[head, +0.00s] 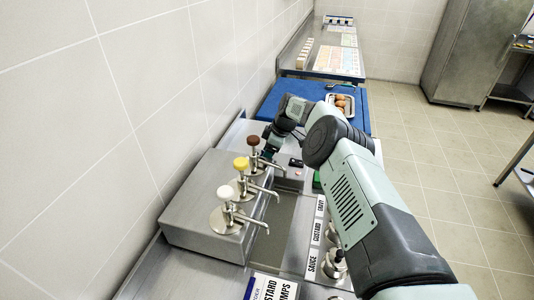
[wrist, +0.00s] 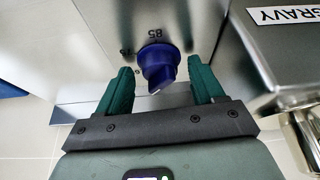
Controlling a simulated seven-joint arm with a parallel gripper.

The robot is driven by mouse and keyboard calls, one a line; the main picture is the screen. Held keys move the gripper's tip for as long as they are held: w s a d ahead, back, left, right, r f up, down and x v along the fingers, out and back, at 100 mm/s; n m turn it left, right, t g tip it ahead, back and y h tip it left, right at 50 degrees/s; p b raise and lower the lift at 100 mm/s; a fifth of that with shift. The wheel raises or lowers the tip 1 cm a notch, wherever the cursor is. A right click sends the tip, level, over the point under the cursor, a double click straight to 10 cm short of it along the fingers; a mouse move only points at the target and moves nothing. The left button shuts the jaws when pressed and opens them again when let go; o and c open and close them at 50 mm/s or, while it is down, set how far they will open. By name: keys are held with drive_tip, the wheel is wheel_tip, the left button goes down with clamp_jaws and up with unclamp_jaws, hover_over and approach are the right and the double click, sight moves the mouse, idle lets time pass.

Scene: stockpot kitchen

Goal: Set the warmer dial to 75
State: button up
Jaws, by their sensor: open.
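The warmer dial is a dark blue knob (wrist: 160,68) on a steel panel in the wrist view. The printed number 85 stands just above it, and another marking, partly legible, is at its upper left. My gripper (wrist: 163,85) has its two green fingers apart, one on each side of the knob, with visible gaps between fingers and knob. In the head view my gripper (head: 270,148) is beyond the pump box, largely hidden by my arm. The dial is not visible there.
A steel box with white, yellow and brown pump heads (head: 240,163) stands at the left along the wall. A GRAVY label (wrist: 280,15) is on steel at the wrist view's upper right. A blue board (head: 275,103) and an egg tray (head: 341,104) lie farther back.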

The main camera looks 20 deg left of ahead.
drive_tip(key=c, duration=1)
drive_tip(key=shift+m, duration=0.3)
drive_tip(key=m+t, duration=0.1)
drive_tip(key=m, duration=0.3)
drive_tip(key=shift+s+a+t, duration=0.1)
drive_tip(key=shift+s+t, duration=0.05)
drive_tip(key=shift+t, duration=0.25)
drive_tip(key=o, duration=1)
drive_tip(key=v, duration=1.1)
